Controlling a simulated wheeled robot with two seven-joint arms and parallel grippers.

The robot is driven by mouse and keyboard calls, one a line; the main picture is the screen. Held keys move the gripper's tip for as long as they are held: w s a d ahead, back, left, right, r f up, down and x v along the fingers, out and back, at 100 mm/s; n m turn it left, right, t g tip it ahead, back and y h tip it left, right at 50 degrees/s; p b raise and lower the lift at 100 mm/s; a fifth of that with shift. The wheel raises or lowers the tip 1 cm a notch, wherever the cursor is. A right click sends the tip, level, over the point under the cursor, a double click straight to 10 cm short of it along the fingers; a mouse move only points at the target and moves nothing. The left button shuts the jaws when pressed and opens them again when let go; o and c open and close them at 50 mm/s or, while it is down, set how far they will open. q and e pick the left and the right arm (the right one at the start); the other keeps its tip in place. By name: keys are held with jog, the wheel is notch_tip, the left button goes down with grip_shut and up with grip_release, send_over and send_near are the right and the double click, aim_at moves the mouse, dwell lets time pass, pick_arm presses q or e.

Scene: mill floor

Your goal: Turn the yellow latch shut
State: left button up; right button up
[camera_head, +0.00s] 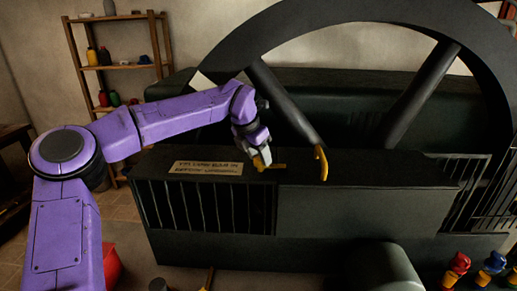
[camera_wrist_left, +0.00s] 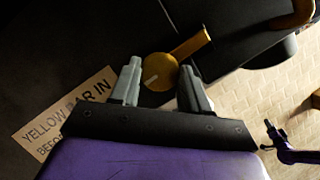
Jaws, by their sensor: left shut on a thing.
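The yellow latch (camera_wrist_left: 162,70) has a round knob with a pale line on its face and a flat arm pointing up and right in the left wrist view. In the head view only its arm (camera_head: 279,166) shows clearly, on the dark machine guard's top. My left gripper (camera_wrist_left: 162,88) is shut on the latch's round knob, with a grey finger on either side.
A yellow curved handle (camera_head: 321,162) stands right of the latch. A sign (camera_head: 208,168) lies to its left on the guard (camera_head: 370,172). A large dark spoked wheel (camera_head: 290,22) rises behind. Shelves (camera_head: 123,66) stand at the back left.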

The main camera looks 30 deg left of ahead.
pick_arm(q)
jog(key=shift+f+m, duration=0.25)
jog(key=shift+m, duration=0.15)
jog(key=o, duration=0.8)
jog(key=shift+c, duration=0.2)
jog(key=o, duration=0.3)
jog(key=shift+p, duration=0.3)
jog(key=shift+w, duration=0.15)
jog(key=shift+r, duration=0.1)
jog(key=b+v, duration=0.2)
jog(key=v, duration=0.8)
jog(key=shift+a+r, duration=0.15)
jog(key=shift+r, duration=0.05)
